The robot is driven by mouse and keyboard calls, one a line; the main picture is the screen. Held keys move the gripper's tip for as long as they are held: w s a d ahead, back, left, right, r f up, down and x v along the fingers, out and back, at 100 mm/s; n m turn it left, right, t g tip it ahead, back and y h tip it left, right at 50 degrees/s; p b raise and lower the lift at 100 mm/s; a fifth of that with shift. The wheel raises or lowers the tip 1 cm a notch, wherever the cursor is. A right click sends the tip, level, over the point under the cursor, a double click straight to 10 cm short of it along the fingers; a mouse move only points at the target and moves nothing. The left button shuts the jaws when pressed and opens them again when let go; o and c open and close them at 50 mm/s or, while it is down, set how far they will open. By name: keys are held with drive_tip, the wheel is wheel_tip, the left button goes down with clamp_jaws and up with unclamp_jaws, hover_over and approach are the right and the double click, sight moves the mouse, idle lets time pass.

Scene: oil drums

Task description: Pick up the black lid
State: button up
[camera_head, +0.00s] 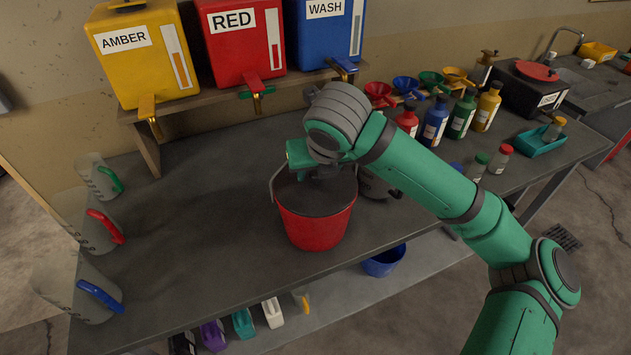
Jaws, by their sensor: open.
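A red bucket (316,228) stands on the dark bench, with its grey wire handle (273,183) raised at the left. A flat, dark round surface (320,197) fills its top; it looks like the black lid, though I cannot tell it surely from a dark interior. My gripper (312,172) is open, just above the back of the bucket's top. My wrist hides part of the gripper, and I cannot see whether the fingertips touch anything. No other black lid shows clearly.
Amber (139,52), red (241,40) and wash (325,32) dispensers stand on a raised shelf behind. Clear jugs (95,230) line the left edge. A grey container (374,184) sits close behind the bucket, with bottles (435,120) and funnels further right. The bench left of the bucket is clear.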

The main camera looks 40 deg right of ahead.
clamp_jaws()
drive_tip(key=shift+w+r, duration=0.1)
drive_tip(key=shift+r, duration=0.1)
idle(0.3)
